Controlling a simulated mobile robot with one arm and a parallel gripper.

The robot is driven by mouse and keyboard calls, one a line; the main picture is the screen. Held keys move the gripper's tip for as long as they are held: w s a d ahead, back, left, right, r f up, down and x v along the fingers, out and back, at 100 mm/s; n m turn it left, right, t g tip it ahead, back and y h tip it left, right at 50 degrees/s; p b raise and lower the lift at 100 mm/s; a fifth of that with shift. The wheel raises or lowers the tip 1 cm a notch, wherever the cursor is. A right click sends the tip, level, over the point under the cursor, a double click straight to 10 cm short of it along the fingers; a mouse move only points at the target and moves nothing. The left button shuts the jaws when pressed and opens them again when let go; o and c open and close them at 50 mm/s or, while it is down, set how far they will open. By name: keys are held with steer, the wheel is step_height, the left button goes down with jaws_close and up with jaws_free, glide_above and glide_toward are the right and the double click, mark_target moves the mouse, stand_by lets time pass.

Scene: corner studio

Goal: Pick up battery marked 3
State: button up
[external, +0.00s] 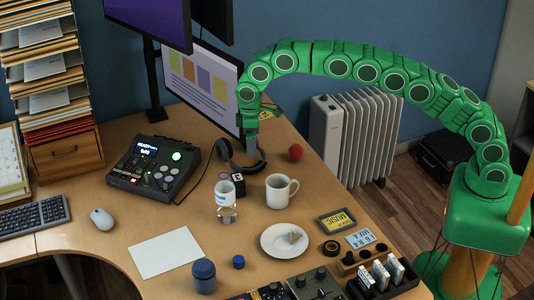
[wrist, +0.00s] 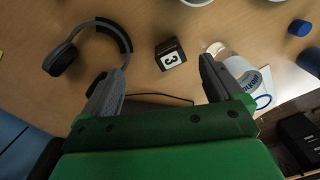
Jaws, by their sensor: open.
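The battery marked 3 is a small black block with a white face and a black 3, and it sits on the desk near the top middle of the wrist view (wrist: 170,55). In the external view a dark block with a white label (external: 238,185) stands beside the bottle, its marking too small to read surely. My gripper (external: 250,147) hangs above the headphones, behind the block. In the wrist view my gripper (wrist: 162,66) is open and empty, and the block shows between and just beyond the fingertips, apart from both.
Headphones (external: 240,157) lie behind the block. A clear bottle (external: 226,213) stands close on its left and a white mug (external: 281,190) on its right. A red ball (external: 295,152) is farther right. A plate (external: 285,239) and white paper (external: 165,253) lie nearer the front.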

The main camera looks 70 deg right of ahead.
mark_target(236, 177)
steer(key=w+a+f+n, duration=0.1)
steer(key=f, duration=0.2)
steer(key=w+a+f+n, duration=0.1)
steer(key=w+f, duration=0.1)
steer(key=f, duration=0.1)
steer(key=w+a+f, duration=0.1)
steer(key=f, duration=0.2)
steer(key=shift+w+a+n, duration=0.25)
steer(key=shift+a+n, duration=0.15)
steer(key=shift+w+f+n, duration=0.1)
steer(key=shift+f+n, duration=0.2)
steer(key=shift+f, duration=1.25)
steer(key=shift+s+f, duration=0.3)
steer(key=shift+f, duration=0.6)
steer(key=shift+s+f, duration=0.15)
steer(key=shift+f, duration=1.6)
steer(key=shift+c, duration=0.2)
steer(key=c, duration=1.2)
